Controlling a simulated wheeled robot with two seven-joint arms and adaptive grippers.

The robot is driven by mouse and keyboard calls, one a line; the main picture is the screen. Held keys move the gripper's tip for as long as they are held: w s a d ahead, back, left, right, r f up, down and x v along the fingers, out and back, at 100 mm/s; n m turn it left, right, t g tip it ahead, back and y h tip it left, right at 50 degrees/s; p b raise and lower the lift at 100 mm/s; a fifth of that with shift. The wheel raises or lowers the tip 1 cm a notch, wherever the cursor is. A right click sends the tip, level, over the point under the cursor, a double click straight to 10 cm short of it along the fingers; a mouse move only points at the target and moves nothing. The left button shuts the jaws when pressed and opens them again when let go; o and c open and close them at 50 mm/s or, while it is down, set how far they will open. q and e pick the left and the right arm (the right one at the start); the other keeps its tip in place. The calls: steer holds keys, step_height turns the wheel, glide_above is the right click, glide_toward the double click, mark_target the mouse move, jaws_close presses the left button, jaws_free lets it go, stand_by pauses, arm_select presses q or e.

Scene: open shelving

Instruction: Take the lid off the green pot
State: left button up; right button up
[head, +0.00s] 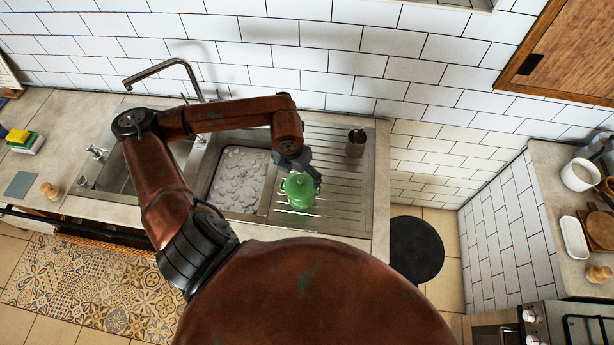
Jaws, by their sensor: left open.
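The green pot (299,194) stands on the ribbed metal drainboard, to the right of the sink basin. My left arm reaches in over the sink, and my left gripper (301,176) is at the top of the pot, open. The gripper's wrist covers the upper part of the pot, so the lid and its knob are mostly hidden. I cannot tell whether the fingers touch the lid. My right gripper is not in view.
A faucet (163,69) rises at the back left. The counter's right end drops to a gap with a round black object (416,250).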

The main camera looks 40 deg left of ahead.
mark_target(300, 181)
arm_select(q)
steer(key=shift+f, duration=0.85)
steer(key=f+p, duration=0.1)
steer(key=f, duration=0.1)
steer(key=w+f+p, duration=0.1)
steer(key=f, duration=0.1)
steer(key=shift+w+f, duration=0.15)
steer(key=shift+a+f, duration=0.1)
steer(key=shift+f, duration=0.3)
steer(key=c, duration=1.6)
steer(key=shift+c, duration=0.4)
